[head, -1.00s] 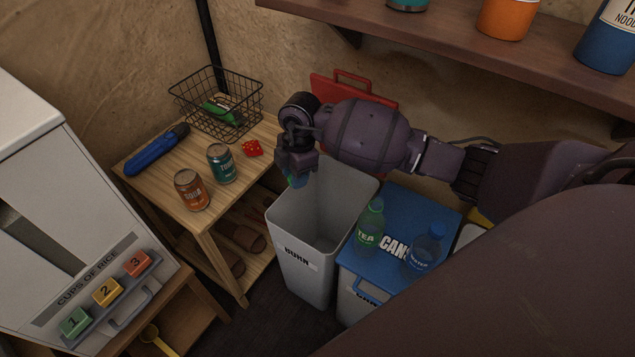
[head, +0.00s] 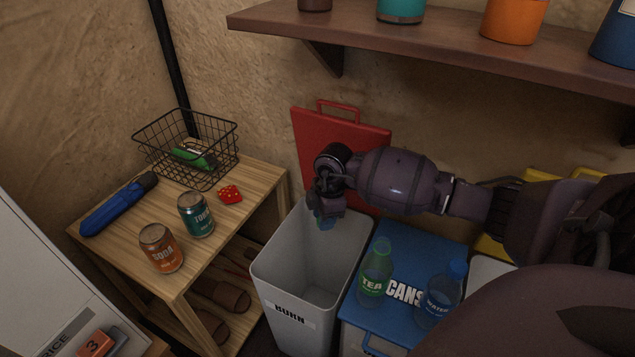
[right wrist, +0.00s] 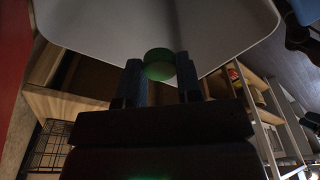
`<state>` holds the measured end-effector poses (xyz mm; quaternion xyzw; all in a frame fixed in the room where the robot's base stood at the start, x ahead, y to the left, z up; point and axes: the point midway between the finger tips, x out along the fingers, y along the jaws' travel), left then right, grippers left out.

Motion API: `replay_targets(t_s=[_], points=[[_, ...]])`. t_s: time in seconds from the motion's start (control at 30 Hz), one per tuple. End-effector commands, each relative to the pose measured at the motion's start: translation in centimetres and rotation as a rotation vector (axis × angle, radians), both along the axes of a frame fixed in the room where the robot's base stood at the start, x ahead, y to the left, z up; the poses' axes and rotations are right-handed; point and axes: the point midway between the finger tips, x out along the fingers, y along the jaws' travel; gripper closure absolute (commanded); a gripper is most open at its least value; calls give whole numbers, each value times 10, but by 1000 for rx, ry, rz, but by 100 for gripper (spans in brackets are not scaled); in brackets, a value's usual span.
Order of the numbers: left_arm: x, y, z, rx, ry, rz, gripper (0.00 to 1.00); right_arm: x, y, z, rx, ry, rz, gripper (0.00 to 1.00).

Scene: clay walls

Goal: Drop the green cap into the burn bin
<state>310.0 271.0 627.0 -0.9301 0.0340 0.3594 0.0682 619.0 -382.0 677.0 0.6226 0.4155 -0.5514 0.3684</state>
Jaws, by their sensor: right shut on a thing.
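The green cap (right wrist: 159,64) is between the fingers of my right gripper (right wrist: 160,80) in the right wrist view, and the gripper is shut on it. In the head view my right gripper (head: 326,219) points down over the open mouth of the burn bin; the cap is hardly visible there. The burn bin (head: 283,272) is a tall grey-white bin marked BURN, open at the top. Its pale wall and rim (right wrist: 110,30) fill the upper part of the right wrist view.
A blue-lidded CANS bin (head: 412,254) stands right of the burn bin, with a green TEA bottle (head: 375,275) and a blue WATER bottle (head: 440,295) on it. A red lid (head: 325,135) leans behind.

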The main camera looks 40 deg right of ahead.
Motion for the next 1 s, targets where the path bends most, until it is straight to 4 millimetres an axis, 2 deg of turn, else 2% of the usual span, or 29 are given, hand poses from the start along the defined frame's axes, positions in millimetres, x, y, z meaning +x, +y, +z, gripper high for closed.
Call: replay_targets(t_s=[0.03,0.2,0.4,0.6,0.63,0.8,1.0], points=[[-3,-1,-7,3,13,-4,42,-2,0,-14,1,12,0,89],[3,-4,-5,18,-5,-26,42,-2,0,-30,0,10,0,89],[15,-7,2,24,-39,-40,42,0,0,-32,0,1,1,89],[15,-7,3,25,-42,-40,42,0,0,-30,0,-1,1,89],[15,-7,3,25,-41,-41,42,0,0,-30,0,-1,1,63],[12,-6,2,26,-35,-40,42,0,0,-30,0,0,1,38],[11,-5,1,26,-30,-39,42,0,0,-30,0,0,1,38]])
